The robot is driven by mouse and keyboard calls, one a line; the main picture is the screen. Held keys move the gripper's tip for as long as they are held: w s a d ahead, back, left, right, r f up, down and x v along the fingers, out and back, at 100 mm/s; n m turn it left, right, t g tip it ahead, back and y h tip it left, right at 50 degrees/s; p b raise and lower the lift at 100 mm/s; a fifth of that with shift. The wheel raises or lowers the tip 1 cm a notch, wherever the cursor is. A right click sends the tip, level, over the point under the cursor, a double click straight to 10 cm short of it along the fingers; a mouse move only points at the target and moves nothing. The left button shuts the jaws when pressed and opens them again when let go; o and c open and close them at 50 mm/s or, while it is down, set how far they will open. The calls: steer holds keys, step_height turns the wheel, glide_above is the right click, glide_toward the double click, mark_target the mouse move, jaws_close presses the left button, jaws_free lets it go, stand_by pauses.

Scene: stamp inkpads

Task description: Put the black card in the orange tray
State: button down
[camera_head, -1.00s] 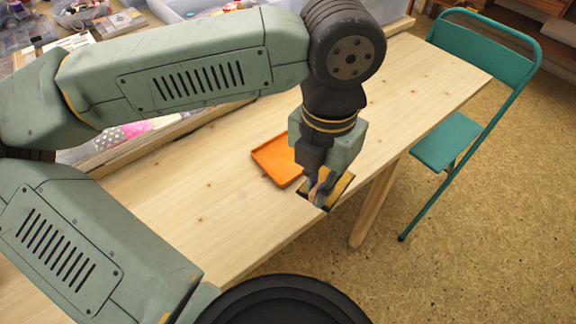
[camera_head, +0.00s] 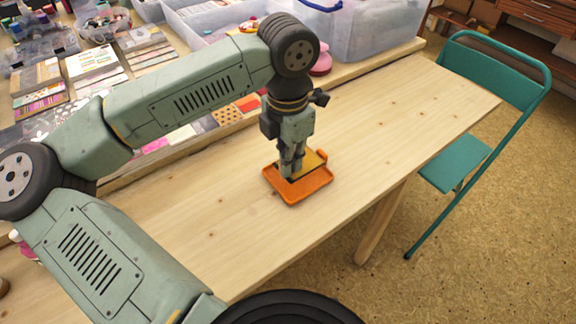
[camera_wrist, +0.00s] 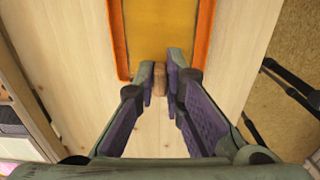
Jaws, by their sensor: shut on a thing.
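The orange tray (camera_head: 290,197) lies flat on the wooden table, below my gripper (camera_head: 291,176). A flat card (camera_head: 315,160) with a yellow face and thin dark edges is over or inside the tray; it is the only match I see for the black card. In the wrist view the card (camera_wrist: 152,32) shows between the tray's orange side walls (camera_wrist: 203,35). My gripper (camera_wrist: 160,80) is shut on a small tan piece (camera_wrist: 160,78) at the card's near edge. Whether the card touches the tray floor cannot be told.
The wooden table (camera_head: 390,120) is clear around the tray. A clear plastic bin (camera_head: 370,30) and craft supplies stand behind it, beyond a raised wooden edge. A teal folding chair (camera_head: 460,160) stands to the right of the table.

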steer(key=shift+f+p, duration=0.35)
steer(key=shift+f, duration=1.35)
steer(key=shift+f, duration=0.2)
steer(key=c, duration=1.7)
jaws_free()
steer(key=shift+r, duration=0.15)
steer(key=shift+r, duration=0.25)
step_height(320, 180, up, 12)
steer(key=shift+f+b, duration=0.15)
steer(key=shift+b, duration=0.25)
